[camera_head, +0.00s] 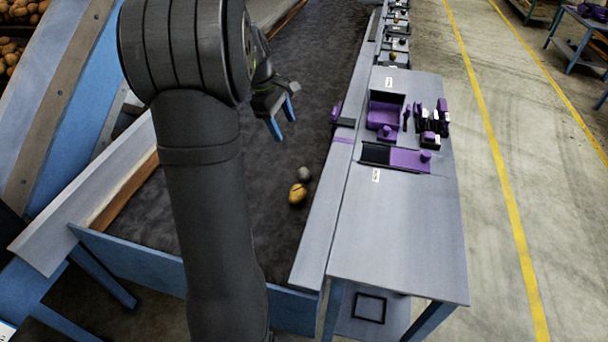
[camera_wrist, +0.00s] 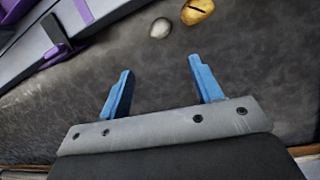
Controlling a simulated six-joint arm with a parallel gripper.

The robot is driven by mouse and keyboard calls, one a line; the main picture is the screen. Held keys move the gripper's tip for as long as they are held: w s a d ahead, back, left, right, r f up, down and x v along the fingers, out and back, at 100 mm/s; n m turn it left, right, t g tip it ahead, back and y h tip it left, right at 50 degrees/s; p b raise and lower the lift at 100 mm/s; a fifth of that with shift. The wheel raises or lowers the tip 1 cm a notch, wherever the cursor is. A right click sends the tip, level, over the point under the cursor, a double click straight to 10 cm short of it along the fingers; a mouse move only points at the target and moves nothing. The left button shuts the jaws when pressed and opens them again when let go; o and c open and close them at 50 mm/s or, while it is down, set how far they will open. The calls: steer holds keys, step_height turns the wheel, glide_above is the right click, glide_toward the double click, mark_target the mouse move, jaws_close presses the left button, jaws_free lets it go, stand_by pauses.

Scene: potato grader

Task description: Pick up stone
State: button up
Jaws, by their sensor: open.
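A small grey stone (camera_head: 304,174) lies on the dark belt (camera_head: 262,215), close beside a yellow potato (camera_head: 297,193). In the wrist view the stone (camera_wrist: 160,28) is at the top middle, just left of the potato (camera_wrist: 197,11), which has a dark slit-like mark. My gripper (camera_head: 280,118) has blue fingers and is above the belt, farther back than the stone. In the wrist view my gripper (camera_wrist: 160,80) is open, with nothing between its fingers. The stone lies beyond the fingertips, apart from them.
The belt's right side rail (camera_head: 318,220) runs near the stone, with a purple-and-black part (camera_head: 341,122) on it. Right of it a grey table (camera_head: 400,230) holds a purple bin (camera_head: 385,117) and a purple-lidded tray (camera_head: 411,159). The belt around the stone is otherwise clear.

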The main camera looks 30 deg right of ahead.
steer(key=a+f+n+h, duration=0.1)
steer(key=a+f+n, duration=0.1)
steer(key=n, duration=0.4)
glide_above(301, 171)
steer(key=w+a, duration=0.1)
steer(key=a, duration=0.1)
step_height(301, 171, down, 11)
steer(key=shift+w, duration=0.1)
steer(key=shift+s+x, duration=0.2)
steer(key=shift+x, duration=2.55)
steer(key=shift+d+r, duration=0.1)
steer(key=c, duration=0.8)
